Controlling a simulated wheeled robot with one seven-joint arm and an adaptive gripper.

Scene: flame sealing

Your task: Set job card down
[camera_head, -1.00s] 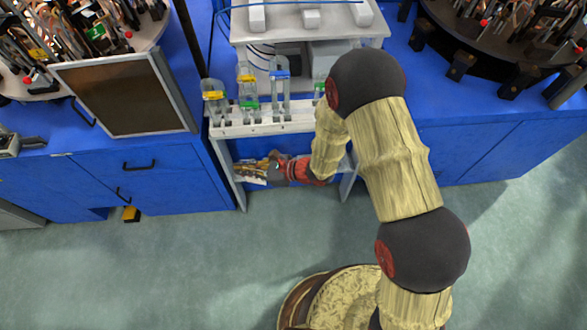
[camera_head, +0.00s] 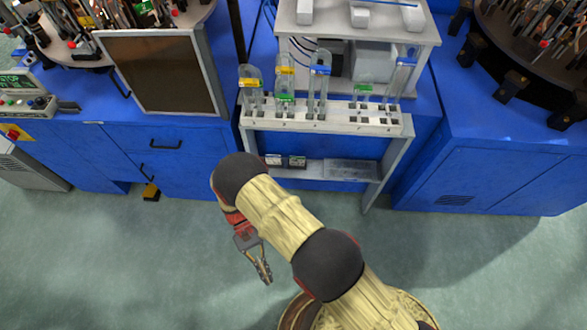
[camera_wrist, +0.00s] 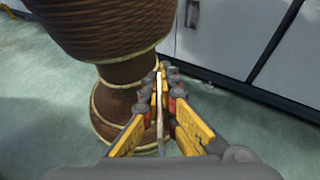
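My gripper (camera_head: 262,265) hangs low over the floor, in front of the small bench (camera_head: 325,121) and apart from it. In the wrist view my gripper (camera_wrist: 160,85) has its yellow-and-grey fingers close together. A thin pale strip (camera_wrist: 160,105) runs between them, apparently the job card seen edge-on; its face is hidden. The bench's lower shelf (camera_head: 312,168) carries small dark items with white parts (camera_head: 285,161) at the left and a flat grey plate (camera_head: 351,170) at the right.
Several clear tubes with coloured clips, such as a blue one (camera_head: 320,72), stand in the bench's white rack. Blue cabinets (camera_head: 160,155) flank the bench. A dark panel (camera_head: 163,72) leans at the left. Grey cabinets (camera_wrist: 235,40) show in the wrist view. The floor (camera_head: 100,260) is clear.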

